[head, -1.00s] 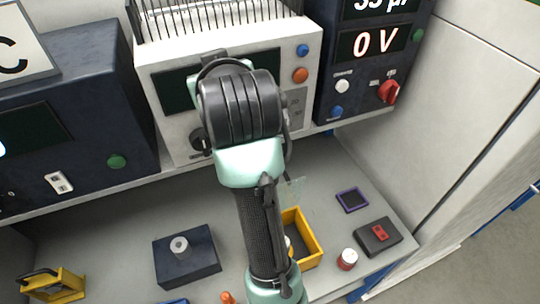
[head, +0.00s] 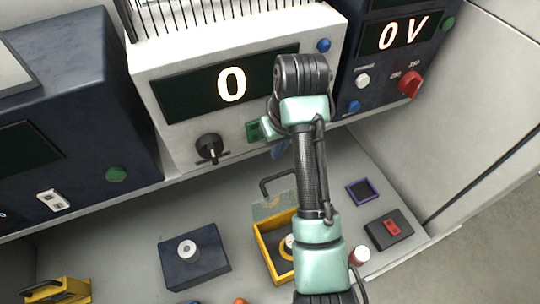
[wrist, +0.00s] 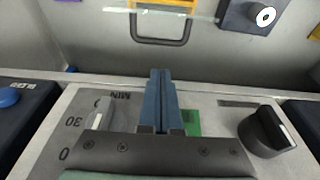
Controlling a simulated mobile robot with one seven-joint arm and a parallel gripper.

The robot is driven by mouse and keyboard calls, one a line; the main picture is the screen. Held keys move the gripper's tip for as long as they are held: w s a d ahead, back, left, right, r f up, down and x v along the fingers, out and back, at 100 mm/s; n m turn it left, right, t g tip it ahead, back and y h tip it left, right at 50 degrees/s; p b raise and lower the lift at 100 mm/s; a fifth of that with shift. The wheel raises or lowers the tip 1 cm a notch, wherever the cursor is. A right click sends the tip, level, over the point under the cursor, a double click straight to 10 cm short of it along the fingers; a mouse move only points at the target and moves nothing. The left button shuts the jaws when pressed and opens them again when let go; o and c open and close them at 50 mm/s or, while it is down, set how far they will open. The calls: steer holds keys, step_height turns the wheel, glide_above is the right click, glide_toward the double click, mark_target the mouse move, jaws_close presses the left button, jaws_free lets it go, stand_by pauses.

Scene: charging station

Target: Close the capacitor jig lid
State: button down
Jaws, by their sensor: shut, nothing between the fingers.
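The capacitor jig is a yellow open-topped box (head: 266,254) with a dark inside, partly hidden behind my arm. A round pale part shows inside it. Its clear lid (head: 270,206) stands open at the back edge, with a dark loop handle (head: 268,183) at its far end. In the wrist view the handle (wrist: 161,42) hangs at top centre, beyond the fingertips. My gripper (head: 279,150) is shut and empty, its blue fingers together in the wrist view (wrist: 161,80). It is apart from the handle, close to the front of the middle instrument.
The white instrument (head: 180,140) reads 0 and has a black knob (head: 210,148) and a green switch (head: 254,131) near my gripper. A dark block with a metal cylinder (head: 187,250) stands left of the jig.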

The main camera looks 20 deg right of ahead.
mark_target(280, 193)
steer(key=shift+f, duration=0.45)
steer(key=p+x, duration=0.2)
steer(key=x, duration=0.6)
steer(key=shift+f, duration=0.2)
steer(key=shift+a, duration=0.1)
steer(key=shift+s, duration=0.1)
